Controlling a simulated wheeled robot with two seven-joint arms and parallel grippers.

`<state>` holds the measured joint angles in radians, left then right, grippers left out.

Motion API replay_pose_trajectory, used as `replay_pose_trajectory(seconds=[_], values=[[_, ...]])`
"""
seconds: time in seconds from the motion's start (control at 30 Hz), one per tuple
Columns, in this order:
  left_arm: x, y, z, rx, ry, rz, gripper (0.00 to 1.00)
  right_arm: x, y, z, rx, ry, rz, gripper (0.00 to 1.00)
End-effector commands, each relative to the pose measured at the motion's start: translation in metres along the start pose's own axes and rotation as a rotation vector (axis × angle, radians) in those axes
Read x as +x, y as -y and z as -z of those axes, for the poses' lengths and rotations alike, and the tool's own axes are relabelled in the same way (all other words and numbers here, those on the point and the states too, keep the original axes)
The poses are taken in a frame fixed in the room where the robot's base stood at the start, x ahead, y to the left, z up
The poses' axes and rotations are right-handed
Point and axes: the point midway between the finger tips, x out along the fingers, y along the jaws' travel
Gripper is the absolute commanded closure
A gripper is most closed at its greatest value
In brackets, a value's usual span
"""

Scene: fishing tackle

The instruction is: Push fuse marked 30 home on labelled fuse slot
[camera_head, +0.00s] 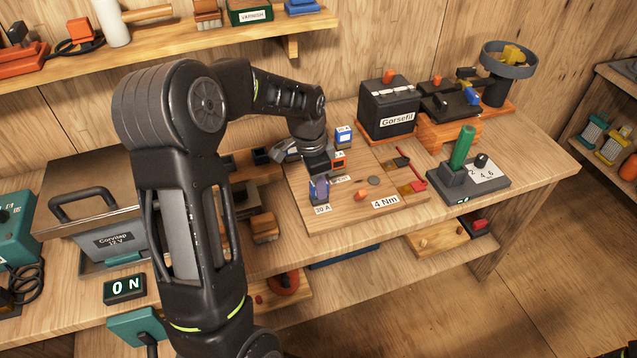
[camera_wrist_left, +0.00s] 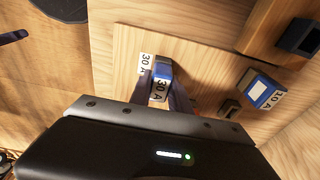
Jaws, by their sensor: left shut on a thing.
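My left gripper (camera_head: 319,189) is over the wooden board, pointing down at its front left corner. It is shut on a blue fuse marked 30 A (camera_wrist_left: 160,86), which sits between the fingers in the left wrist view. The fuse also shows as a small blue-purple piece in the head view (camera_head: 318,186). A white 30 A label (camera_head: 322,210) lies on the board right beside it. The slot itself is hidden under the fuse and fingers, so I cannot tell how deep the fuse sits. My right gripper is not in view.
A blue fuse marked 10 A (camera_wrist_left: 262,92) stands apart on the board. A 4 Nm label (camera_head: 385,202) and small parts lie to the right. A black battery box (camera_head: 388,107) stands behind; a grey case (camera_head: 105,225) is left.

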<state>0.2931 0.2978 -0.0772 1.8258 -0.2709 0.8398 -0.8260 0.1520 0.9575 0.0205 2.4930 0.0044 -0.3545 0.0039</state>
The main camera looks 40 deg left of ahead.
Motion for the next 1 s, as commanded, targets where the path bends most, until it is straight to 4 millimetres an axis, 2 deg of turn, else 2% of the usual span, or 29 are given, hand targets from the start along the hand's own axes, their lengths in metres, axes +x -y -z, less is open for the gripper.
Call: replay_pose_trajectory(seconds=[0.1,0.13,0.43,0.8,1.0], values=[[0.004,0.000,-0.001,0.000,0.000,0.000,1.00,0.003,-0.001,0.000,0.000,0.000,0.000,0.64],[0.004,0.000,-0.001,0.000,0.000,0.000,0.76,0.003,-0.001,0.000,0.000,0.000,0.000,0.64],[0.003,0.000,0.000,0.000,0.000,0.000,0.52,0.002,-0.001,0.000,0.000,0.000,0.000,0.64],[0.003,0.000,0.000,0.000,0.000,0.000,0.52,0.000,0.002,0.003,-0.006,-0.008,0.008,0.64],[-0.024,0.001,0.000,0.000,-0.003,0.003,0.52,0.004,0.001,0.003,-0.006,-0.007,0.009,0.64]])
